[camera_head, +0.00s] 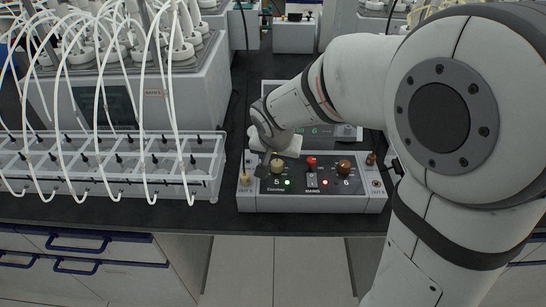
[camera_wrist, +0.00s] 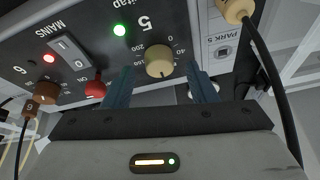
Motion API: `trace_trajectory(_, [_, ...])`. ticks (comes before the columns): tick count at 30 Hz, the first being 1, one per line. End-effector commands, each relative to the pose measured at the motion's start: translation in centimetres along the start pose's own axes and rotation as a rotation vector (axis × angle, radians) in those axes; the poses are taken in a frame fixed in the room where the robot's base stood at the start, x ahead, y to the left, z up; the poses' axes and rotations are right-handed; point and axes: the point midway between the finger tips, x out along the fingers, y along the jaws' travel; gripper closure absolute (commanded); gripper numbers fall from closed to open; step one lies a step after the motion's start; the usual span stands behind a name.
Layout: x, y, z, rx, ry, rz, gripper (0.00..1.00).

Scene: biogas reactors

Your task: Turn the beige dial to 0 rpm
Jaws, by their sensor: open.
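The beige dial (camera_wrist: 160,60) is a round knob on the dark panel of a control box, below the label 5 in the wrist view, with printed scale numbers around it. It also shows in the head view (camera_head: 277,165), left of the red button. I cannot tell exactly which number its mark points at. My gripper (camera_wrist: 160,72) is open. Its two blue-grey fingers stand on either side of the dial, with gaps visible between fingers and dial. In the head view my gripper (camera_head: 279,146) is over the box's left part, its fingers hard to make out.
The box (camera_head: 310,203) carries a red button (camera_head: 311,161), a mains switch (camera_head: 312,180), a brown dial (camera_head: 344,166), and green and red lights. A beige plug with a black cable (camera_wrist: 238,12) is near the right finger. A tube rack (camera_head: 110,168) stands left.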

Motion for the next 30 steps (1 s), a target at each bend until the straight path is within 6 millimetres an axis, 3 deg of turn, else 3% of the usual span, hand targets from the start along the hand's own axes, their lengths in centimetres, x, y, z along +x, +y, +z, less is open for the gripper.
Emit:
trace_trajectory(4, [1.2, 0.1, 0.0, 0.001, -0.001, 0.001, 0.48])
trace_trajectory(13, [1.5, 0.1, 0.0, 0.001, 0.0, 0.0, 0.48])
trace_trajectory(29, [1.5, 0.1, -0.1, 0.002, 0.0, 0.0, 0.92])
trace_trajectory(30, [1.4, -1.6, 0.4, -0.005, 0.0, -0.002, 0.92])
